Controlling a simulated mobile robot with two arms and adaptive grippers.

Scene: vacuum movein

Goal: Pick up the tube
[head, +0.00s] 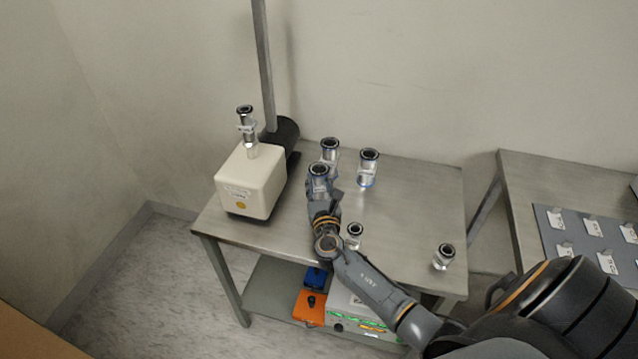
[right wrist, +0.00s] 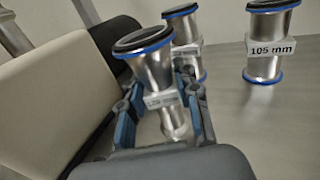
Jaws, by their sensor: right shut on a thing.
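My right gripper (head: 325,203) is shut on a metal tube (head: 318,172) with a black rim and blue ring at its top. In the right wrist view its two blue-padded fingers (right wrist: 160,98) stand on either side of the held tube (right wrist: 148,62), which carries a white label too blurred to read. I cannot tell whether its lower end touches the table. A similar tube (head: 329,150) stands just behind it. Another (head: 368,168), labelled "105 mm" in the right wrist view (right wrist: 268,52), stands to the right. My left gripper is in neither view.
A white pump box (head: 250,182) with a fitting on top stands at the table's left. Short fittings stand near the arm (head: 354,234) and at the right front (head: 443,256). A second table (head: 570,180) stands right.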

